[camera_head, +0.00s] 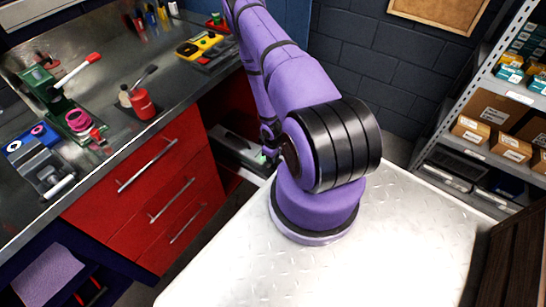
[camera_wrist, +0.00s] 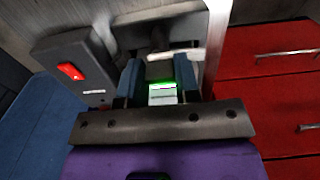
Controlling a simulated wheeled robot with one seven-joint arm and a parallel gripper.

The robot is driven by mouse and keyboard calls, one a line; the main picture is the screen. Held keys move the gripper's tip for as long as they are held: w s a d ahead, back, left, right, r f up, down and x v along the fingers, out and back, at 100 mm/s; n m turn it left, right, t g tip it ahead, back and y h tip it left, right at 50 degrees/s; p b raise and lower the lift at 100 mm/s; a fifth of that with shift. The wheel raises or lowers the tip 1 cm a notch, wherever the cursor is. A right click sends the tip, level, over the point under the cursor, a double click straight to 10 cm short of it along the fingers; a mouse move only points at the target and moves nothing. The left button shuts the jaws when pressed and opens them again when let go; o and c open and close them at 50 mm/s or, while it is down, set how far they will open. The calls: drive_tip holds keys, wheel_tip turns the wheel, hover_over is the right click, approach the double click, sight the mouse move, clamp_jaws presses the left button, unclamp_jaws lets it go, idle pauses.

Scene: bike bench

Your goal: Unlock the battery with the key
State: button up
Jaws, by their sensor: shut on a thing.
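My gripper (camera_wrist: 158,82) points away from the wrist camera, with its two blue-grey fingers on either side of a small green-and-white piece, which I take to be the key (camera_wrist: 162,92). The fingers are shut on it. The key's far end is hidden. A grey box with a red switch (camera_wrist: 71,71), seemingly the battery, is just left of the fingers. In the head view a grey casing (camera_head: 236,143) shows low beside the bench, and my arm hides most of the gripper there. I cannot see the lock or whether the key touches it.
A shelf with boxes (camera_head: 490,105) stands at the right.

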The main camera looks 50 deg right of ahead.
idle(0.3)
drive_tip(key=o, duration=0.9)
wheel_tip(320, 180, up, 11)
drive_tip(key=shift+f, duration=0.1)
drive_tip(key=shift+w, duration=0.1)
idle(0.7)
